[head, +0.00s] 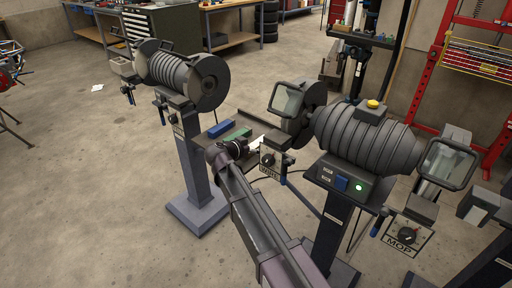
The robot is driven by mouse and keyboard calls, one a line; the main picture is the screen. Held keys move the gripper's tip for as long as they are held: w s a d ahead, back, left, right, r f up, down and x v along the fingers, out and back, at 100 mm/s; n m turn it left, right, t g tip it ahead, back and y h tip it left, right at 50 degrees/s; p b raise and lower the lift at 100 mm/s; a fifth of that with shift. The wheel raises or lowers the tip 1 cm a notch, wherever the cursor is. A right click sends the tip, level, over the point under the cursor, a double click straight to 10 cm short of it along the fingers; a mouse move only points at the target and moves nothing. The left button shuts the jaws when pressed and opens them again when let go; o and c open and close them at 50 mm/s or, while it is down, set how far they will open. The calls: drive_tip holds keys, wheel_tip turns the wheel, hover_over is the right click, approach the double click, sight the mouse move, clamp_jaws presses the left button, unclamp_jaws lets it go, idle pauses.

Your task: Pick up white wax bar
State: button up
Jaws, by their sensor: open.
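A white piece (257,141), apparently the white wax bar, shows just right of my wrist, on or near a dark shelf between the two bench grinders. It is partly hidden and small. A green bar (236,136) and a blue bar (219,129) lie on the dark shelf (207,120) just behind it. My gripper (241,148) is at the end of my outstretched arm, close to the white piece and the green bar. Its fingers are small and mostly hidden by my wrist. I cannot tell whether it touches the white piece.
A grinder on a pedestal (185,75) stands at left. Another grinder (365,140), with a green light, stands at right, its eye shield (287,100) and tool rest close to my gripper. Toolbox, workbench and red rack line the back. The floor at left is largely clear.

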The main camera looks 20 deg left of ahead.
clamp_jaws()
idle(0.3)
drive_tip(key=shift+r, duration=0.2)
